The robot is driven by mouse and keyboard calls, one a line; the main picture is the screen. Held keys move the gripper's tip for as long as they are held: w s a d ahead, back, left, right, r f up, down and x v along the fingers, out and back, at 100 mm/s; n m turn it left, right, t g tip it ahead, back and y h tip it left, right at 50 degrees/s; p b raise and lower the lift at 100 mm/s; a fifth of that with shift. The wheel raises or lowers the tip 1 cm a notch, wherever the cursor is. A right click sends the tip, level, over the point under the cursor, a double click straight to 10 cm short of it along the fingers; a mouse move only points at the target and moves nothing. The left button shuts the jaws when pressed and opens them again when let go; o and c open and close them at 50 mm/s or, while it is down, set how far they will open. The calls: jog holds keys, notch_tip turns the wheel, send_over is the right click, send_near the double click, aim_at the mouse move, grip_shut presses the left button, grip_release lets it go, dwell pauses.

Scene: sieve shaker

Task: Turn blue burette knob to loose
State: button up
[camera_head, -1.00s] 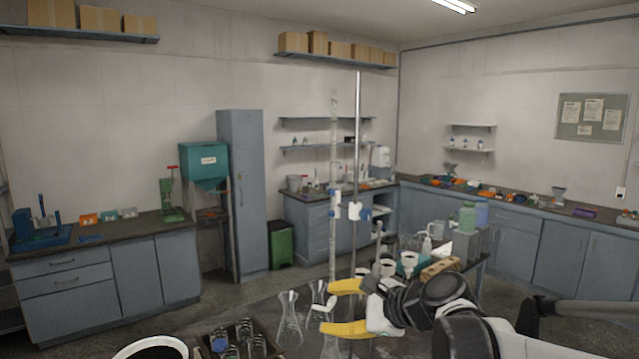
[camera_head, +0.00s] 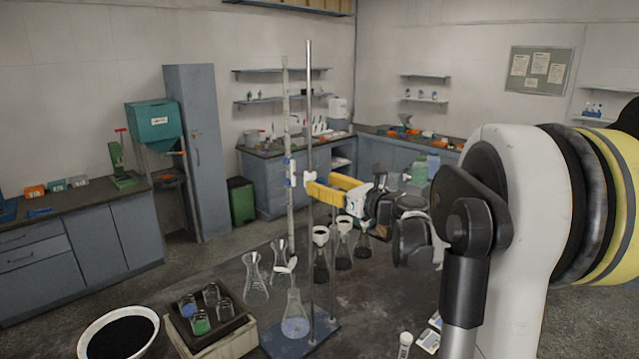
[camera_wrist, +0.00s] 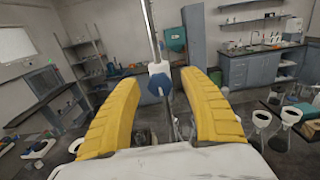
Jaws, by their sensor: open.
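The blue knob (camera_wrist: 159,85) sits on a white clamp (camera_wrist: 158,68) on the burette stand and shows in the wrist view between my two yellow fingers. My gripper (camera_wrist: 160,78) is open around the line of the knob, with no visible contact. In the head view the clamp with its blue parts (camera_head: 290,171) holds the clear upright burette (camera_head: 290,130) beside the metal rod (camera_head: 308,120). My gripper (camera_head: 314,188) is just right of the rod at clamp height. Its fingers hide part of the clamp's right side in the head view.
Other flasks (camera_head: 255,285), black-filled funnel flasks (camera_head: 321,262), a tray of small beakers (camera_head: 212,325) and a white bowl (camera_head: 118,335) share the table.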

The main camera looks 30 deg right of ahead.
jog(key=shift+w+a, duration=0.1)
jog(key=shift+w, duration=0.4)
grip_shut()
